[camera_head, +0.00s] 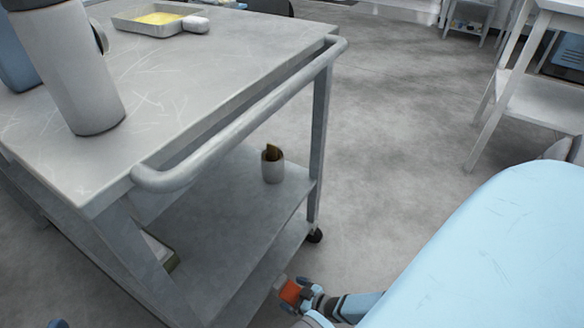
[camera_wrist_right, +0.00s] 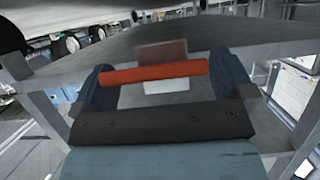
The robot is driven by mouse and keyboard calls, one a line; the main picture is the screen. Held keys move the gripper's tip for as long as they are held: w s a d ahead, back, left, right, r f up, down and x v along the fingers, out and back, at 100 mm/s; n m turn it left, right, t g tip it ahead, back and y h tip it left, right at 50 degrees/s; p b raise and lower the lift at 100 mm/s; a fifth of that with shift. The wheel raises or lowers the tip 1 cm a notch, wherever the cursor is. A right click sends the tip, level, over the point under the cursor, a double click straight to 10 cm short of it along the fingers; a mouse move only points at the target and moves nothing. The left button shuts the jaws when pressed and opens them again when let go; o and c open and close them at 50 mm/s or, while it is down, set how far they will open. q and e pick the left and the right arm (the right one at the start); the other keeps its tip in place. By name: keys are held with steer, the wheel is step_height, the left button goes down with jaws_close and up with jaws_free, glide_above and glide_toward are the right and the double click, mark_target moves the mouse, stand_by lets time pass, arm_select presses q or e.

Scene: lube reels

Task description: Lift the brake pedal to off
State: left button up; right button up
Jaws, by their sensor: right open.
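A red-orange bar, which looks like the brake pedal (camera_wrist_right: 153,72), lies level across the space between the fingers of my right gripper (camera_wrist_right: 160,82) in the right wrist view. A brown and pale plate shows behind it. In the head view my right gripper (camera_head: 292,294) is low at the bottom, by the near lower corner of the grey cart (camera_head: 225,85), with a small red-orange patch at its fingers. My right gripper is open; I cannot tell whether its fingers touch the bar.
The cart's handrail (camera_head: 250,115) overhangs this end. A grey cylinder (camera_head: 75,75) and a tray (camera_head: 155,20) stand on its top, a cup (camera_head: 272,166) on its lower shelf. A black caster (camera_head: 314,236) is near my gripper.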

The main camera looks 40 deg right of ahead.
steer(key=shift+w+a+f, duration=0.1)
steer(key=shift+w+f, duration=0.1)
steer(key=shift+w, duration=0.2)
steer(key=shift+c, duration=0.2)
